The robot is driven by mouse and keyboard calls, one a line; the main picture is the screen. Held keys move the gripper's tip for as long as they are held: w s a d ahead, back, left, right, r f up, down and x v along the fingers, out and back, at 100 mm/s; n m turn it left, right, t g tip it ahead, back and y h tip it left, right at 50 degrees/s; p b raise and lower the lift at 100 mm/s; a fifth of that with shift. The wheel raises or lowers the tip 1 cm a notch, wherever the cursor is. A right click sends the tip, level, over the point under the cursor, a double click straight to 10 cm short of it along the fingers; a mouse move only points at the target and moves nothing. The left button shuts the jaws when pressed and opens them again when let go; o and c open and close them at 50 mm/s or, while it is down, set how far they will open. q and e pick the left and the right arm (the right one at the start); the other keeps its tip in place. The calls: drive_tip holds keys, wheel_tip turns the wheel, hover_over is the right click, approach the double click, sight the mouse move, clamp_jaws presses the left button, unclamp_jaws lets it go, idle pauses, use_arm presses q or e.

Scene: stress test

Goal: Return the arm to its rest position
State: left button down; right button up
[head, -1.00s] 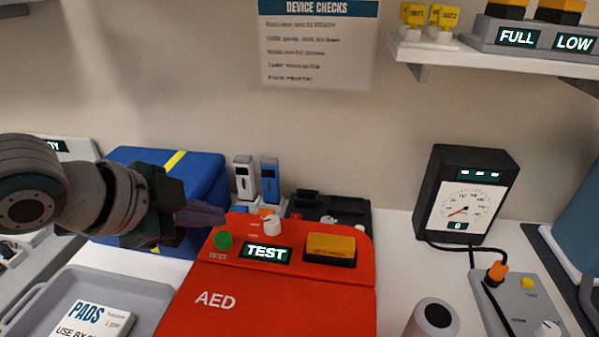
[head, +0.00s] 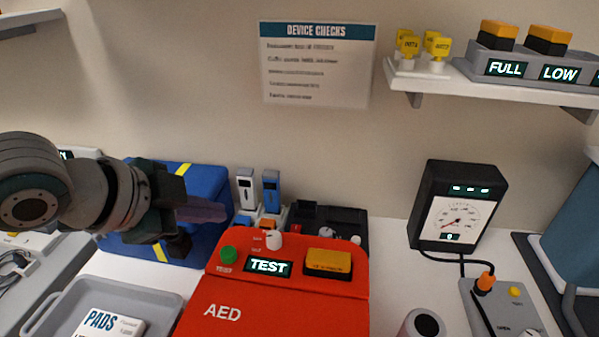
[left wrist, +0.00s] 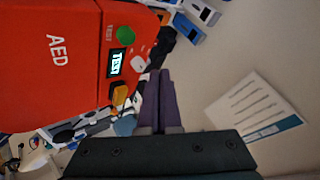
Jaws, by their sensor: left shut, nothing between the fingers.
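My left gripper (head: 203,211) comes in from the left in the head view, with its fingers shut and empty. It is above and to the left of the red AED (head: 240,314), in front of the blue case (head: 211,183). The AED has a green button (head: 228,254), a lit display reading TEST (head: 268,266), a white knob and a yellow button (head: 328,263). In the left wrist view the shut purple-grey fingers (left wrist: 158,100) show beside the AED (left wrist: 50,60). My right gripper is not in view.
A grey tray (head: 172,301) with a PADS packet (head: 112,328) is at the lower left. Two handheld devices (head: 271,190) stand behind the AED. A black gauge (head: 458,205) is at right, below a white shelf (head: 440,86). The air above the AED is free.

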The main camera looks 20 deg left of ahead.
use_arm(q)
drive_tip(key=s+d+n+g, duration=0.1)
drive_tip(key=s+d, duration=0.1)
drive_tip(key=s, duration=0.1)
drive_tip(key=s+d+n, duration=0.1)
drive_tip(key=s+d, duration=0.1)
drive_tip(key=s, duration=0.1)
drive_tip(key=s+d+f+n+g, duration=0.1)
drive_tip(key=s+d, duration=0.2)
drive_tip(key=shift+s+n+g, duration=0.25)
drive_tip(key=shift+n+g, duration=0.05)
drive_tip(key=s+r+n+g+y, duration=0.1)
drive_tip(key=s+n, duration=0.2)
drive_tip(key=s, duration=0.2)
drive_tip(key=s+r+n+g, duration=0.1)
drive_tip(key=s+n+g, duration=0.1)
drive_tip(key=s, duration=0.3)
wheel_tip(320, 180, up, 32)
drive_tip(key=p, duration=3.1)
drive_tip(key=shift+s+a+n+y+p, duration=0.15)
drive_tip(key=shift+n+y+p, duration=0.15)
drive_tip(key=shift+p, duration=0.05)
drive_tip(key=shift+f, duration=0.2)
